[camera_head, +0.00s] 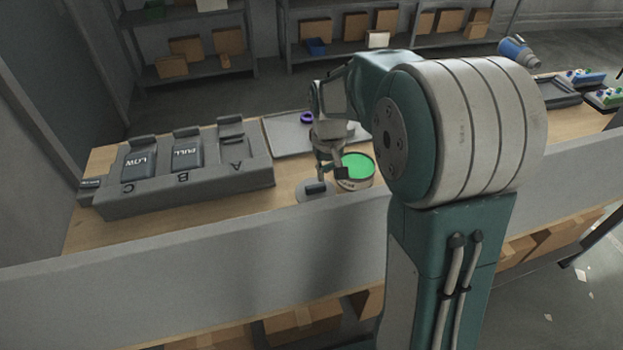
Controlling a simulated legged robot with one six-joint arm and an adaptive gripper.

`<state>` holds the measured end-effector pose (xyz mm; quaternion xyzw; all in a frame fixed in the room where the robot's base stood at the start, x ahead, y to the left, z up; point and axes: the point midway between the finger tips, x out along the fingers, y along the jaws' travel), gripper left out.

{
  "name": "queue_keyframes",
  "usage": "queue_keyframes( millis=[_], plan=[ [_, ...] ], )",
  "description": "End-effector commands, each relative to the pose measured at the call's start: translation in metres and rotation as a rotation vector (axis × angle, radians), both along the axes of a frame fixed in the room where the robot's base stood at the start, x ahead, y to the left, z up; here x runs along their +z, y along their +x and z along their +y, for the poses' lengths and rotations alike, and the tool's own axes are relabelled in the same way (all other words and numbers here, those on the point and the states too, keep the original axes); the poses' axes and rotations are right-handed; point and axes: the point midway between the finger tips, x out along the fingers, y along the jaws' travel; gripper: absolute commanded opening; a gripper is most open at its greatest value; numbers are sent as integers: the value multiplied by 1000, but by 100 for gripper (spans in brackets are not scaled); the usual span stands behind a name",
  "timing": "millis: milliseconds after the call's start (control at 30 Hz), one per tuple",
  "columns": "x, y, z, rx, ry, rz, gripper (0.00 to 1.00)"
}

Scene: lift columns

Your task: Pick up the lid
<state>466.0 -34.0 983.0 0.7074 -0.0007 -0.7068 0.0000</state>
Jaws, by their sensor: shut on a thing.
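The front of the lid is partly cut off by the grey front board. I cannot tell whether the lid still touches the bench.
A grey block with slots marked A, B and C (228,176) stands to the left, with dark pieces in it. A grey tray (284,138) with a purple ring (306,117) lies behind my gripper. A raised front board (200,252) edges the wooden bench.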

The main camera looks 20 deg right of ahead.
Motion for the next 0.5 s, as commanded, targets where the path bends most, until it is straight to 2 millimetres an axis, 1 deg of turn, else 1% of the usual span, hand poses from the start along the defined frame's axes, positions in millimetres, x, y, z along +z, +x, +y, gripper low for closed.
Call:
queue_keyframes(
  millis=[33,200,333,500],
  plan=[
    [5,-12,-9,-6,0,0,0],
    [21,-40,-31,-6,0,1,0],
    [29,-55,-42,-5,0,0,0],
    [34,-64,-49,-2,0,2,0]
  ],
)
